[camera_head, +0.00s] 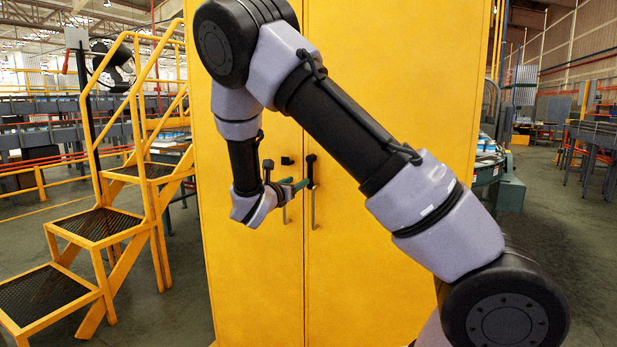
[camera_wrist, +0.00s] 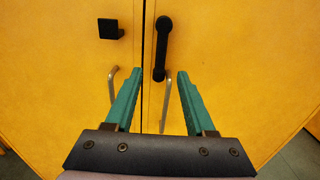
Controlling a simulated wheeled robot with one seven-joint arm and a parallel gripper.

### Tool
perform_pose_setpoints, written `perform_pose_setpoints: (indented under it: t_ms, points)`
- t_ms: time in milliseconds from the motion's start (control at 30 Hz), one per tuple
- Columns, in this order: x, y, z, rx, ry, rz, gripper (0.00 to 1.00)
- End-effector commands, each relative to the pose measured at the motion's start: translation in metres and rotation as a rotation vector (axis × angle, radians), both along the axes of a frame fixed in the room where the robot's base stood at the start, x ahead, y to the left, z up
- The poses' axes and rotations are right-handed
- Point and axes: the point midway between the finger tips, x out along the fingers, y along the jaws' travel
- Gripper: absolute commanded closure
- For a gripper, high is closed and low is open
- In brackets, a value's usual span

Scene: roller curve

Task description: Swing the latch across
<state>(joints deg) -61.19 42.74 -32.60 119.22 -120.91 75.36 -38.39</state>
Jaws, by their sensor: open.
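A yellow two-door cabinet (camera_head: 400,110) stands in front of me. A black latch bar (camera_wrist: 162,48) hangs upright on the right door, just right of the seam; it also shows in the head view (camera_head: 310,170). A black square catch (camera_wrist: 110,28) sits on the left door, level with the latch's top end; it also shows in the head view (camera_head: 287,160). My gripper (camera_wrist: 154,76) is open, its two green fingers pointing at the doors. In the wrist picture, the latch's lower end appears between the fingertips. I cannot tell whether they touch it.
Two metal door handles, one on the left door (camera_wrist: 113,84) and one on the right door (camera_wrist: 165,106), flank the seam below the latch. Yellow steps with railings (camera_head: 100,215) stand left of the cabinet. Open floor (camera_head: 560,230) lies to the right.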

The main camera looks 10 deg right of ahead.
Motion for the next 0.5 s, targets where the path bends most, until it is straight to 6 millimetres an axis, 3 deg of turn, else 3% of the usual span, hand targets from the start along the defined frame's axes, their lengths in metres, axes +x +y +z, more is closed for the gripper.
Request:
perform_pose_setpoints:
  t_ms: [300, 500]
  points:
    - [0.049, -0.037, 0.000, 0.002, 0.000, -0.005, 0.45]
    - [0.065, -0.049, 0.000, 0.003, -0.001, -0.003, 0.45]
